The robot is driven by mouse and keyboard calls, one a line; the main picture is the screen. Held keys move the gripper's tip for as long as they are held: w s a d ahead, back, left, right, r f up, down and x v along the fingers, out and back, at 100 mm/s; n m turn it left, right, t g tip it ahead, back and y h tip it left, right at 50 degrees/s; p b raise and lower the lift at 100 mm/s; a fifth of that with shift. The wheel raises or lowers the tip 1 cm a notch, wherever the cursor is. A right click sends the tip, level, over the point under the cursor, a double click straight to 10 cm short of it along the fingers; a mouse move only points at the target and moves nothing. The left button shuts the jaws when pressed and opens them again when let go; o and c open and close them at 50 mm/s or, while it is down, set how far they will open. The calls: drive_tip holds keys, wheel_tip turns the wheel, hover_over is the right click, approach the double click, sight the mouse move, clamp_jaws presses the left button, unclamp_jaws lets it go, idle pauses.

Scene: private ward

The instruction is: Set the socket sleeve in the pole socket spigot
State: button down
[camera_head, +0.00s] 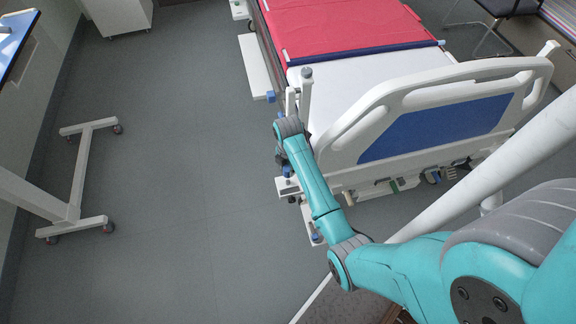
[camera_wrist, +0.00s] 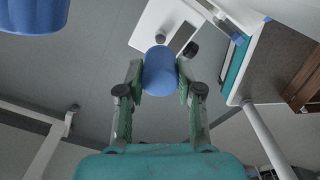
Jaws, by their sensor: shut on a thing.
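My gripper (camera_wrist: 160,78) shows in the wrist view with its two green fingers on either side of a blue cylinder. I take this cylinder to be the socket sleeve (camera_wrist: 159,66). The fingers are shut on it, and its rounded face is clear of everything else in the picture. In the head view my arm reaches to the near left corner of the bed, and its last link hides most of the gripper. A pale grey upright post (camera_head: 306,86) stands beside my wrist at that corner. I cannot tell whether it is the pole socket spigot.
The hospital bed has a white and blue end board (camera_head: 437,126) right of my arm. A wheeled table base (camera_head: 82,180) stands at the left, with open floor between. In the wrist view a large blue part (camera_wrist: 34,14) is close at the upper left.

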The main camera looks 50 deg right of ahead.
drive_tip(key=shift+f, duration=2.15)
drive_tip(key=shift+f, duration=1.35)
drive_tip(key=c, duration=0.7)
unclamp_jaws()
drive_tip(key=shift+r, duration=0.1)
wheel_tip(320, 180, up, 16)
drive_tip(key=shift+f, duration=0.1)
